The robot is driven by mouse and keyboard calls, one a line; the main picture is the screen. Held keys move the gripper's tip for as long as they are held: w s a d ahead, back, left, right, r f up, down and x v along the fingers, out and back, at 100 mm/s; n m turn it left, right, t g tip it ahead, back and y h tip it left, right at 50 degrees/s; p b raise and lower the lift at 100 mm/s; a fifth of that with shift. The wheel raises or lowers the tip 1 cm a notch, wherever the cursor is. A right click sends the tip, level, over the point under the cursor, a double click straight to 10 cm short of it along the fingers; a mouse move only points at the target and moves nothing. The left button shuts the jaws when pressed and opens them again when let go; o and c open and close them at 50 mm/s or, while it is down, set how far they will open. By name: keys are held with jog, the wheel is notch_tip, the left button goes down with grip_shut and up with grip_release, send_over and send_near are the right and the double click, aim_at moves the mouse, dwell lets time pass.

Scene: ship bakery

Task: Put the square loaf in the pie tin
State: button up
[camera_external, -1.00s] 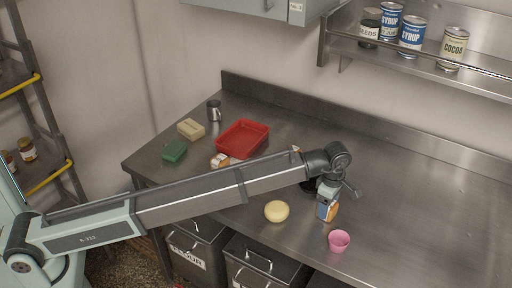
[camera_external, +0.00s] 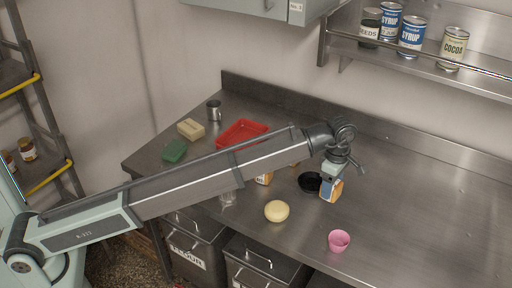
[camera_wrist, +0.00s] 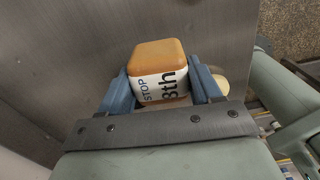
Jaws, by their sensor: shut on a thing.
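My gripper (camera_wrist: 160,92) is shut on the square loaf (camera_wrist: 158,55), a boxy golden-brown block with a white printed band. The loaf sits between the two blue fingers in the wrist view. In the external view the loaf (camera_external: 328,196) hangs under my wrist, just right of the black round pie tin (camera_external: 305,187). The loaf seems to be above the counter, but its height is hard to tell. The tin's right side is close to the loaf in the picture. The tin is not clearly seen in the wrist view.
A yellow round bun (camera_external: 277,211) and a pink cup (camera_external: 339,241) stand near the front edge. A banded item (camera_external: 264,179), red tray (camera_external: 236,130), green block (camera_external: 174,150), beige block (camera_external: 190,128) and metal mug (camera_external: 214,111) are left. The counter's right is clear.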

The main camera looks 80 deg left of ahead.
jog(key=a+r+n, duration=0.2)
jog(key=a+r, duration=0.1)
jog(key=a, duration=1.1)
jog(key=m, duration=0.1)
send_over(312, 185)
jog(key=shift+f, duration=5.2)
jog(key=shift+f, duration=0.5)
jog(key=o, duration=1.1)
jog(key=shift+c, duration=0.2)
jog(key=shift+r, duration=0.1)
notch_tip(312, 185, up, 13)
jog(key=shift+s, duration=0.1)
